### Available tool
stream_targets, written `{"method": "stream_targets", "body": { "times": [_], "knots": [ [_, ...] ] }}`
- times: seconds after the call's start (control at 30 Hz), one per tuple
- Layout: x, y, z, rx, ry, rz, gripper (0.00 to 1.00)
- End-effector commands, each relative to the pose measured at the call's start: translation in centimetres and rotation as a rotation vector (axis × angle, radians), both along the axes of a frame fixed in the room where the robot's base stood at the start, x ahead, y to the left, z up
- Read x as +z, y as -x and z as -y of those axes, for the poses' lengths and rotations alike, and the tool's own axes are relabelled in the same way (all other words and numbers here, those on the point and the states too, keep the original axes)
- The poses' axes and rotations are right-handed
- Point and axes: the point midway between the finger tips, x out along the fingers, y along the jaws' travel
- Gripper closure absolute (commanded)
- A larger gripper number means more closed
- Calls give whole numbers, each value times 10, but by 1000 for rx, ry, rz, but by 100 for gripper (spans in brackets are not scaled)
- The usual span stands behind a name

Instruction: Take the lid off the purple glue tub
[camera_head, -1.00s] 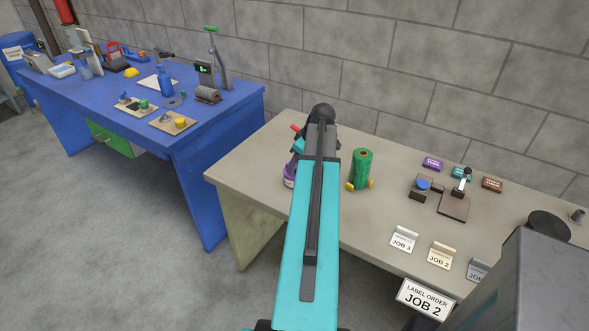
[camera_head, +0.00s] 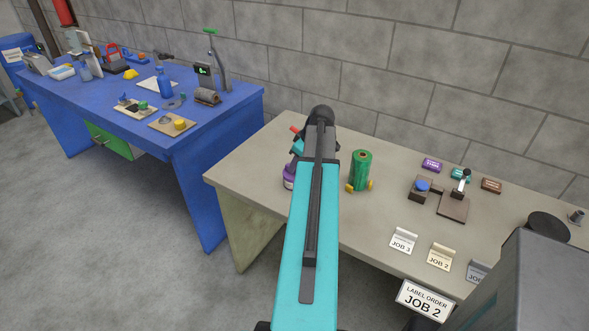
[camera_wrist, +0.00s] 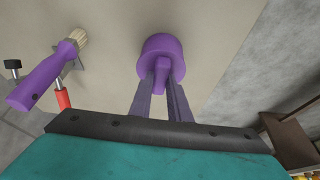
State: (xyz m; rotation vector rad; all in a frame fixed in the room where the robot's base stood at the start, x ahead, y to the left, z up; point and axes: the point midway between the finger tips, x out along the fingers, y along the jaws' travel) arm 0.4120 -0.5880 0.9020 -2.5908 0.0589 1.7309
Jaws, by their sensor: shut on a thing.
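The purple glue tub (camera_head: 288,181) stands near the left end of the beige bench, a pale label band on its side. My arm partly hides it in the head view. In the wrist view its round purple lid (camera_wrist: 158,46), seen from above, has a raised grip in the middle. My gripper (camera_wrist: 161,82) is shut on that grip, one finger on each side. The lid covers the view of the tub below, so I cannot tell whether the lid sits on the rim or is clear of it.
A purple-handled brush (camera_wrist: 45,75) lies left of the lid, by a red-handled tool (camera_wrist: 63,97). A green roll (camera_head: 361,168) stands right of my arm. Job cards (camera_head: 403,240) line the bench's front. The blue bench (camera_head: 90,95) stands to the left.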

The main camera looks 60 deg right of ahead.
Motion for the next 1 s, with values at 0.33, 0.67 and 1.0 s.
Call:
{"method": "stream_targets", "body": {
  "times": [0.33, 0.67, 1.0],
  "knots": [
    [9, 0, 0, 1, 1, 0, 100],
    [32, 0, 1, 0, 1, 1, 100],
    [37, 51, -13, -3, 0, 1, 100]
  ]
}}
